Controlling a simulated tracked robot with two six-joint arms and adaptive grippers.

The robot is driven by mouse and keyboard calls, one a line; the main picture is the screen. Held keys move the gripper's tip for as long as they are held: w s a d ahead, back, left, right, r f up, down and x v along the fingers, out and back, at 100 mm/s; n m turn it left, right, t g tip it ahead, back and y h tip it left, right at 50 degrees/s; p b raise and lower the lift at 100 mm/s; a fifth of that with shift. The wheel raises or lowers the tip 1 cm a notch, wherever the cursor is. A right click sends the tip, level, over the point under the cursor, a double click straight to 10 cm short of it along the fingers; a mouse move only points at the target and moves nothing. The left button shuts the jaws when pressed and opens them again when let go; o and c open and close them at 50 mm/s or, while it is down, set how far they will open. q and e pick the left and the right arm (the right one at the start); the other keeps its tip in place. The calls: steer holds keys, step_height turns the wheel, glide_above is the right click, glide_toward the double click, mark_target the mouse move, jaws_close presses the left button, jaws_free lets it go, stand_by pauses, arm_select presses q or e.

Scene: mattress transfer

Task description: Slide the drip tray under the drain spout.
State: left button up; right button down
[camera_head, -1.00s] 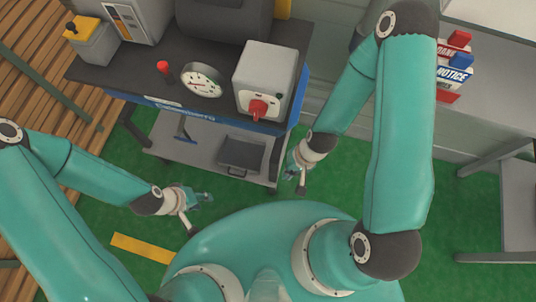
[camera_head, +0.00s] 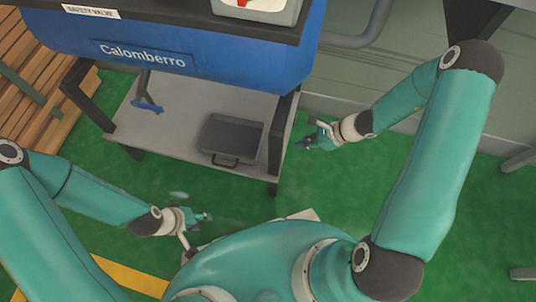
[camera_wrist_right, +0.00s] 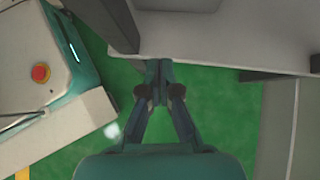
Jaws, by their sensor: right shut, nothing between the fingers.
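The drip tray (camera_head: 230,140) is a dark grey, shallow rectangular pan with a handle on its near side. It lies on the grey lower shelf (camera_head: 178,112), under the blue tank. A small blue fitting (camera_head: 148,102) at the shelf's left may be the drain spout; I cannot tell for sure. My right gripper (camera_head: 308,143) is shut and empty, right of the shelf and apart from the tray. It also shows in the right wrist view (camera_wrist_right: 159,72), near the shelf edge. My left gripper (camera_head: 204,217) is in front of the shelf, low and apart from it; its jaws are too small to read.
The blue tank (camera_head: 200,50), marked Calomberro, overhangs the shelf. Dark legs (camera_head: 282,125) stand at the shelf's corners. Wooden slats (camera_head: 35,75) lie at the left. Green floor (camera_head: 325,185) is free to the right of the shelf. A grey wall (camera_head: 350,85) stands behind.

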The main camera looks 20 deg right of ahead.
steer(key=b+x, duration=0.1)
steer(key=x, duration=0.2)
steer(key=b+x, duration=0.2)
steer(key=x, duration=0.1)
steer(key=b+x, duration=0.1)
steer(key=x, duration=0.2)
steer(key=shift+w+d+f+b, duration=0.15)
steer(key=shift+w+f+b, duration=0.15)
steer(key=shift+w+f, duration=0.2)
steer(key=w+a, duration=0.1)
steer(key=w+a+b, duration=0.1)
steer(key=a, duration=0.1)
steer(key=shift+f+t, duration=0.15)
steer(key=shift+t, duration=0.15)
arm_select(q)
step_height(320, 180, down, 7)
steer(key=shift+r, duration=0.2)
arm_select(e)
steer(key=shift+w+a+m, duration=0.2)
steer(key=shift+a+m, duration=0.1)
steer(key=shift+a, duration=0.15)
